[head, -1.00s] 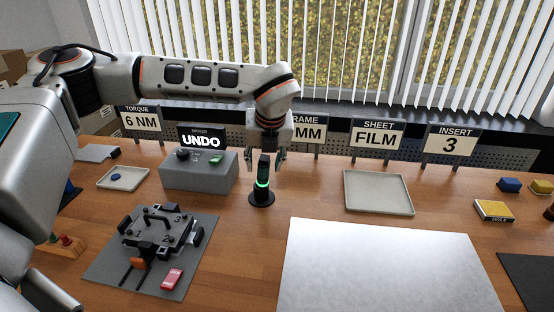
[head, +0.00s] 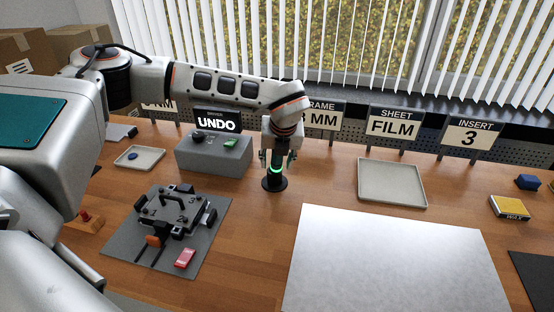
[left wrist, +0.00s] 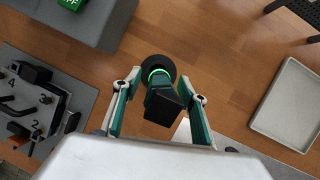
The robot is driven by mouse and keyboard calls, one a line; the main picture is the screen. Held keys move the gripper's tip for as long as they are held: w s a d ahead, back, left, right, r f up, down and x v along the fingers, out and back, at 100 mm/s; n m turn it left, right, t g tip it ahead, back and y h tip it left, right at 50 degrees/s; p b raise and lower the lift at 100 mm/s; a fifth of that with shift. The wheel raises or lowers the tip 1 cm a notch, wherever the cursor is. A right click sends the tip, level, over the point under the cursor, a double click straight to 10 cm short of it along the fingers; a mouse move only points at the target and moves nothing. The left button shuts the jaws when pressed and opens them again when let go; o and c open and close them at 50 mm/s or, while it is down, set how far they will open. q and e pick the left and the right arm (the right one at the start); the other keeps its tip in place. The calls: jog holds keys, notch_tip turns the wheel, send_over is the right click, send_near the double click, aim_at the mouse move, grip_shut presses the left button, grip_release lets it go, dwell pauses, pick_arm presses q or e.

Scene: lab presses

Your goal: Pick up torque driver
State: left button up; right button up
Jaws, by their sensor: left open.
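The torque driver (head: 275,170) is a dark upright tool with a glowing green ring, standing in a round black base on the wooden bench. In the left wrist view the driver (left wrist: 167,103) shows from above, with its dark square top toward the camera. My left gripper (head: 278,163) points down over it. Its fingers are open, one on each side of the driver, and gaps show beside the tool in the left wrist view (left wrist: 160,103). The fingers hide part of the driver in the head view. My right gripper is not in view.
A grey box (head: 214,155) with buttons and an UNDO sign stands left of the driver. A clamp fixture on a grey mat (head: 212,232) lies front left. An empty tray (head: 392,184) and a large pale sheet (head: 390,262) lie to the right. Signs line the back.

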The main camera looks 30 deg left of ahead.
pick_arm(q)
grip_shut()
jog(key=shift+r, duration=0.15)
